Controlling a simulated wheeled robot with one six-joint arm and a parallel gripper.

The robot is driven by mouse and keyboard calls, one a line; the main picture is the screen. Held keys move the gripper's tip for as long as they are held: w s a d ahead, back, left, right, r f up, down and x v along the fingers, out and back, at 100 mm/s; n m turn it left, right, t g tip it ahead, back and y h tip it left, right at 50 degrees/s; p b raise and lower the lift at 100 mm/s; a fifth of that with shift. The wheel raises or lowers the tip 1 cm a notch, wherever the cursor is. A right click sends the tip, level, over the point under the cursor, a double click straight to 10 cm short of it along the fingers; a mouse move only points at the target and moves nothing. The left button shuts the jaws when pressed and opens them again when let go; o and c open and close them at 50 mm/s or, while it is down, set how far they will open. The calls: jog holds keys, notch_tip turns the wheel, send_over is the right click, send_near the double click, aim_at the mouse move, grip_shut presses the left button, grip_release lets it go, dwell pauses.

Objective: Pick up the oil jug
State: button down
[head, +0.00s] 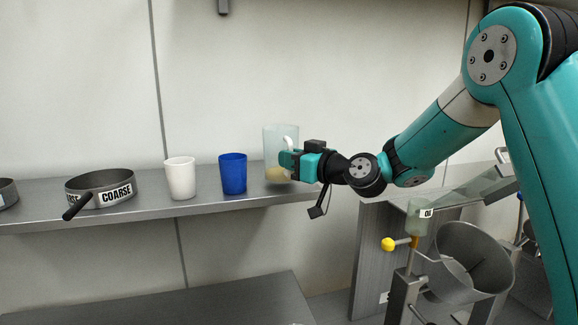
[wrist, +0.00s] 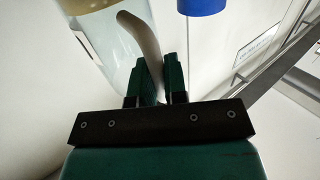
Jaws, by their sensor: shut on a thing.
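The oil jug (head: 272,138) is a translucent jug with a white handle and some yellowish content at its bottom. It is at the shelf's right part in the head view, and appears upright. My gripper (head: 287,161) reaches it from the right. In the wrist view the jug (wrist: 107,45) fills the upper left, and my gripper (wrist: 160,77) has its green fingers closed on both sides of the pale curved handle (wrist: 140,32). Whether the jug's base touches the shelf is not clear.
A blue cup (head: 233,174) stands just left of the jug, then a white cup (head: 180,178) and a pan labelled COARSE (head: 102,188) on the shelf (head: 140,212). Below right are a metal funnel (head: 478,262), a yellow knob (head: 388,244) and a small vessel marked OIL (head: 418,217).

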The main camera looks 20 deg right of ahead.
notch_tip(320, 180, up, 18)
jog(key=b, duration=0.3)
jog(key=shift+r+b, duration=0.25)
jog(key=shift+b, duration=0.15)
